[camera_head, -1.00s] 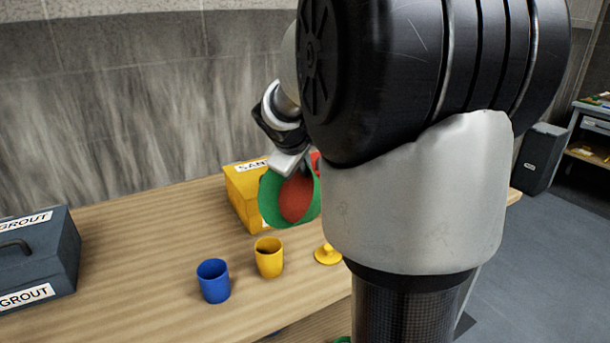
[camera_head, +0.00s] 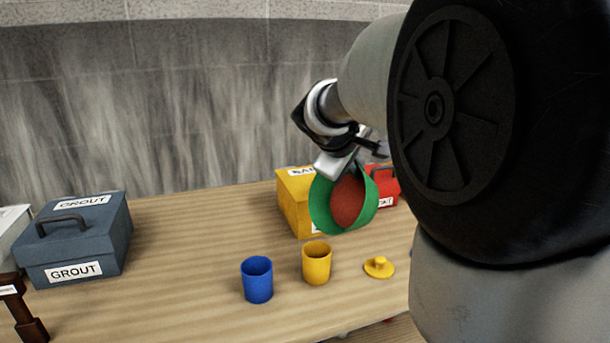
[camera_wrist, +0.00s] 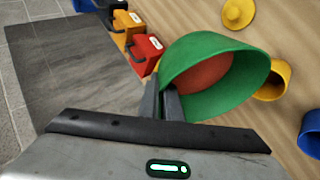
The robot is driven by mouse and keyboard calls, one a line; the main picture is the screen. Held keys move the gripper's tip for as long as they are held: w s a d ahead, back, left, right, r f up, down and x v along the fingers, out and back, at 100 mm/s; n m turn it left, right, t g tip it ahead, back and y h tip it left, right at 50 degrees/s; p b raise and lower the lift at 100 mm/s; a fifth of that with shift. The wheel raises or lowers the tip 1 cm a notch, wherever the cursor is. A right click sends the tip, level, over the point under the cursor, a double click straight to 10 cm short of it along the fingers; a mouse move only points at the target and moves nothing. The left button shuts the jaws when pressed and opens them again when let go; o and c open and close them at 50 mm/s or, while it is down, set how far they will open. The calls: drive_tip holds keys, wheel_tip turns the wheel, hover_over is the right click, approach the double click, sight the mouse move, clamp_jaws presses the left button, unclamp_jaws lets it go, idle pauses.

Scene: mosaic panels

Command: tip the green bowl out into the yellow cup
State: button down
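The green bowl (camera_head: 322,208) is held in the air by my gripper (camera_head: 345,168), tilted so its mouth faces the head camera. Reddish-brown contents (camera_head: 347,203) show inside it. In the wrist view my gripper (camera_wrist: 168,100) is shut on the wall of the green bowl (camera_wrist: 225,102), and the contents (camera_wrist: 205,78) show there too. The yellow cup (camera_head: 316,265) stands upright on the table, below and a little left of the bowl in the head view. In the wrist view the yellow cup (camera_wrist: 274,82) is partly hidden behind the bowl.
A blue cup (camera_head: 257,281) stands left of the yellow cup; a yellow lid (camera_head: 379,267) lies to its right. A yellow box (camera_head: 293,203) and a red box (camera_head: 385,188) stand behind the bowl. A grey grout box (camera_head: 75,240) stands at left. The table (camera_head: 190,260) between is clear.

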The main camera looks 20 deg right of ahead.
drive_tip(key=shift+s+a+t+h+b, duration=0.2)
drive_tip(key=shift+a+h+b, duration=0.4)
drive_tip(key=shift+b, duration=1.45)
drive_tip(key=shift+s+a+t+h+b, duration=0.15)
drive_tip(key=shift+a+h+b, duration=0.4)
drive_tip(key=shift+b, duration=1.45)
drive_tip(key=s+a+n+t+h+b, duration=0.1)
drive_tip(key=s+a+n+t+h, duration=0.1)
drive_tip(key=a+h, duration=0.4)
drive_tip(key=shift+s+a+f+n+t, duration=0.15)
drive_tip(key=shift+a+n+t, duration=0.5)
drive_tip(key=shift+a, duration=1.3)
